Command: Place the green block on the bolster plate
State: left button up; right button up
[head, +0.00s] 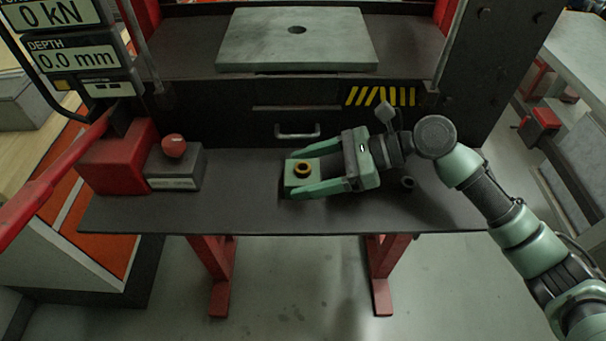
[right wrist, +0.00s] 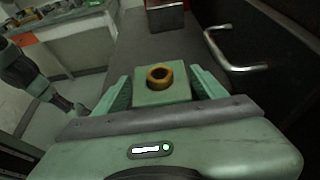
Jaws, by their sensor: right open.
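The green block (head: 300,181) sits on the dark lower shelf, with a brass ring (head: 302,169) on top. My right gripper (head: 291,174) is open, with one finger on each side of the block. In the right wrist view the block (right wrist: 162,98) sits between the fingers, with a small gap showing on each side; I cannot tell whether either finger touches it. The bolster plate (head: 297,40) is a flat grey-green slab with a central hole, up at the back on the press bed. Its top is empty. My left gripper is not in view.
A silver drawer handle (head: 297,132) is on the dark front behind the block. A grey box with a red knob (head: 174,147) and a red housing (head: 117,160) stand at the shelf's left. A small dark round piece (head: 407,184) is right of my gripper.

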aim_at(295, 172)
jog(key=x, duration=0.3)
jog(key=shift+a, duration=0.4)
jog(key=shift+d, duration=0.1)
jog(key=c, duration=1.5)
jog(key=shift+w+r, duration=0.1)
jog(key=shift+r, duration=0.1)
grip_shut()
